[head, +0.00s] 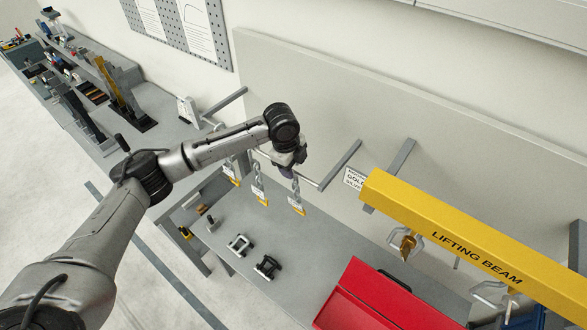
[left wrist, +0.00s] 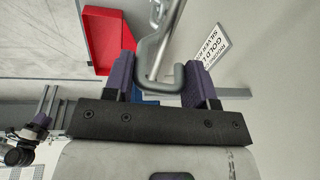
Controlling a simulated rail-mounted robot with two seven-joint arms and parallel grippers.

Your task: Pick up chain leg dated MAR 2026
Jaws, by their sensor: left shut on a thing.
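My left gripper (head: 289,158) is at the top of the rightmost hanging chain leg (head: 296,190), in front of the wall rail. In the left wrist view, the purple fingers (left wrist: 163,82) are shut around a thick grey hook (left wrist: 160,74), with chain links above it. This chain leg carries a white and yellow tag (head: 297,209), whose date is too small to read. Two more tagged chain legs hang to its left, the middle one (head: 258,188) and the left one (head: 231,172). A dark jointed part at the left wrist view's left edge may be my right arm; its jaws are unclear.
Two shackles (head: 238,244) (head: 267,267) lie on the grey bench (head: 310,245). A red box (head: 365,298) stands at the front right. The yellow lifting beam (head: 470,250) with hooks is on the right. A sign (head: 354,179) is by the rail.

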